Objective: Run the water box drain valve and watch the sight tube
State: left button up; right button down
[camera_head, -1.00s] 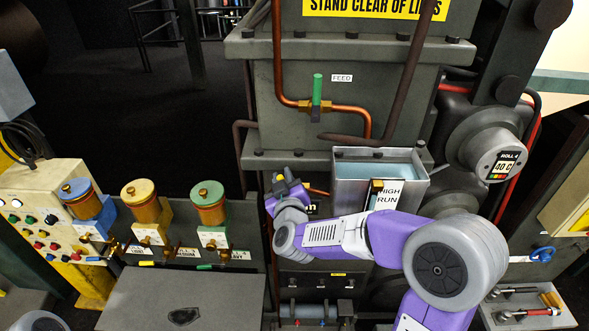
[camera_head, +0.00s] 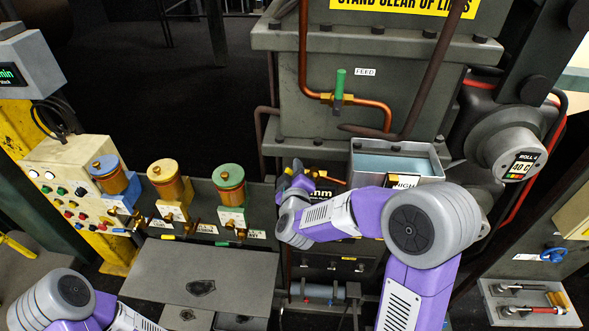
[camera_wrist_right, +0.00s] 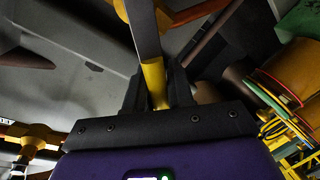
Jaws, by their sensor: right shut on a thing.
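The water box (camera_head: 357,162) is an open grey metal box with pale blue water, fixed to the front of the machine. My right gripper (camera_head: 297,172) is left of it, partly hidden by its own wrist. In the right wrist view my right gripper (camera_wrist_right: 154,88) is shut on a yellow lever handle (camera_wrist_right: 153,75) with a grey bar running up from it. I take this to be the drain valve lever. I cannot make out the sight tube; my right arm covers part of the box front. My left arm shows at the lower left, its gripper outside the view.
Several coloured pots (camera_head: 167,183) stand on a rail at the left, beside a cream button panel (camera_head: 65,175). A green-handled feed valve (camera_head: 340,85) is above. A flat grey cabinet top (camera_head: 200,272) lies in front. A roll gauge (camera_head: 515,158) is at the right.

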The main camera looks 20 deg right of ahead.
jog(key=c, duration=1.1)
grip_release()
jog(key=v, duration=0.7)
jog(key=shift+s+a+b, duration=0.1)
jog(key=shift+s+b, duration=0.15)
jog(key=shift+b, duration=0.05)
dwell(5.5)
